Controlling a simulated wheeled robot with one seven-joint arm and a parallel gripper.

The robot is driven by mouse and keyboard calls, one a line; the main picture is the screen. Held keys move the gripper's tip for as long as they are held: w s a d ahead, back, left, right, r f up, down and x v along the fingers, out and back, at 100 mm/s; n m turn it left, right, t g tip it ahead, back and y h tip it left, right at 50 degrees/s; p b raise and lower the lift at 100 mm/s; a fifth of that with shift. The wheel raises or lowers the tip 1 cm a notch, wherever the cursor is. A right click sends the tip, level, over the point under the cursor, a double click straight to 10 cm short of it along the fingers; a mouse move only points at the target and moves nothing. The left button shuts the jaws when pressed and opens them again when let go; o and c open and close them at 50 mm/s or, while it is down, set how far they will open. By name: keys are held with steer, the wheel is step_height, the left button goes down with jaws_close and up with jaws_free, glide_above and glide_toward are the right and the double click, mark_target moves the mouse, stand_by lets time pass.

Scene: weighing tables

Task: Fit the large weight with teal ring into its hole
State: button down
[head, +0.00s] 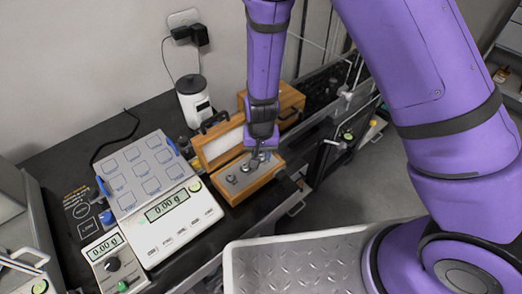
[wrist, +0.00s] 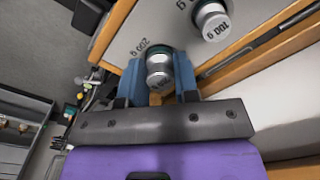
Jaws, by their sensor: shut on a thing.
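My gripper (head: 260,154) is over the right part of the open wooden weight case (head: 262,179). In the wrist view its blue fingers (wrist: 158,66) are shut around a silver weight (wrist: 159,74) with a dark teal edge at its far end. The weight is beside the "200 g" mark on the case's grey panel (wrist: 135,32). I cannot tell whether it is seated in the hole or just above it. The fingers hide its sides.
The case's raised lid (head: 222,147) is close behind my gripper. A white balance (head: 180,225), a smaller scale (head: 112,262) and a white canister (head: 195,102) stand to the left.

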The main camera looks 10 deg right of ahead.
steer(key=c, duration=0.8)
jaws_free()
steer(key=d+r+y, duration=0.1)
steer(key=d+r, duration=0.2)
steer(key=r, duration=0.9)
steer(key=d+r+y, duration=0.1)
steer(key=d+r, duration=0.3)
steer(key=r, duration=0.7)
steer(key=s+d+r+t, duration=0.1)
steer(key=s+d+r, duration=0.5)
steer(key=s+d+r+t+h, duration=0.1)
steer(key=s+d+r+t, duration=0.1)
steer(key=s+d+r, duration=0.3)
steer(key=s+d+r+n+t+h, duration=0.1)
steer(key=s+d+r+t, duration=0.1)
steer(key=s+d+r, duration=0.4)
steer(key=shift+s+d+r, duration=0.15)
steer(key=shift+s+r, duration=0.2)
steer(key=shift+r, duration=0.25)
steer(key=shift+s+d+r, duration=0.15)
steer(key=shift+s+r, duration=0.2)
steer(key=shift+r, duration=0.2)
